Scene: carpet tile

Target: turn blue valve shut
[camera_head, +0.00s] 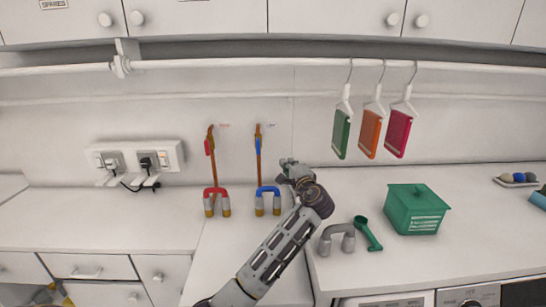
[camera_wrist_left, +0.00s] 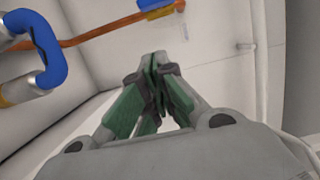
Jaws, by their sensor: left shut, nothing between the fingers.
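The blue valve (camera_head: 258,144) sits high on a thin copper pipe against the back wall. Its blue lever looks roughly in line with the pipe. In the left wrist view the blue valve (camera_wrist_left: 152,4) is cut by the top edge. Below it, a blue U-shaped hose piece (camera_head: 268,191) stands at the counter; it shows at the upper left of the wrist view (camera_wrist_left: 50,52). My left gripper (camera_head: 286,165) is right of the pipe and lower than the valve, apart from both. Its fingers (camera_wrist_left: 160,68) are shut and empty. My right gripper is not in view.
A red valve (camera_head: 209,143) with a red hose piece (camera_head: 215,191) stands left of the blue one. Sockets with plugs (camera_head: 135,160) are further left. Hanging colored cards (camera_head: 370,132), a green box (camera_head: 416,209), a green scoop (camera_head: 368,234) and a grey handle (camera_head: 337,237) are right.

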